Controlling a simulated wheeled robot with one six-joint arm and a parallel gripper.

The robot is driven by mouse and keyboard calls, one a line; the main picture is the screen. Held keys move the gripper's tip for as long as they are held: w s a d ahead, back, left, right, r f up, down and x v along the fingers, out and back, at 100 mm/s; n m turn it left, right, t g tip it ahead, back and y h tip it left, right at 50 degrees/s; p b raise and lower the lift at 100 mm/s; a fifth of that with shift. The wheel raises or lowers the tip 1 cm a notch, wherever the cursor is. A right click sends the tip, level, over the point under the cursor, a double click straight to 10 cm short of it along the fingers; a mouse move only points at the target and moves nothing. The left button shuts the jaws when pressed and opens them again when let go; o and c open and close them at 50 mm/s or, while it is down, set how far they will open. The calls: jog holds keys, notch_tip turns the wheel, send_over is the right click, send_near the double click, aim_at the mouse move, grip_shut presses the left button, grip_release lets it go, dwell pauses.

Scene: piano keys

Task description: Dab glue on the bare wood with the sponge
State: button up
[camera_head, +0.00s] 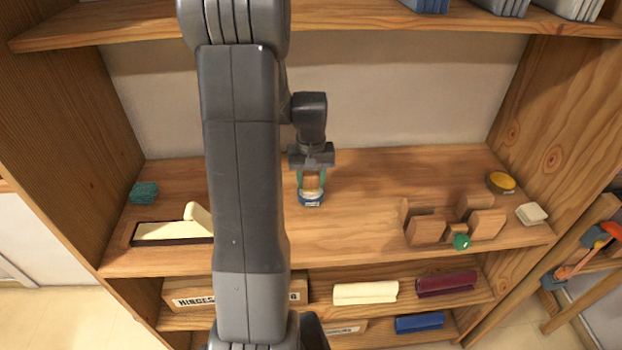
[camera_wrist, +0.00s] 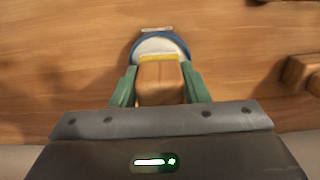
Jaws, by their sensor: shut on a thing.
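My gripper (camera_head: 312,180) is shut on a tan block with a yellow lower edge, which looks like the sponge (camera_wrist: 160,82). Its green fingers press the block from both sides in the wrist view. A small blue pot (camera_head: 311,203) with a pale top, likely glue, stands on the shelf directly beneath; in the wrist view its blue rim and white inside (camera_wrist: 158,45) show behind the block. I cannot tell whether the sponge touches the pot's contents. A cream key-like piece (camera_head: 170,231) lies in a dark-edged recess at left, partly behind my arm. Bare wood on it cannot be made out.
A teal block (camera_head: 144,191) sits at the back left. Several wooden blocks (camera_head: 425,229), a green item (camera_head: 461,241), a dark tin with yellow top (camera_head: 501,182) and a white block (camera_head: 531,213) stand at right. Shelf board between pot and blocks is clear. Another shelf overhangs above.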

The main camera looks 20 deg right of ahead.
aim_at(311, 173)
jog(key=shift+r+p, duration=2.6)
jog(key=shift+r, duration=0.9)
jog(key=shift+f, duration=0.1)
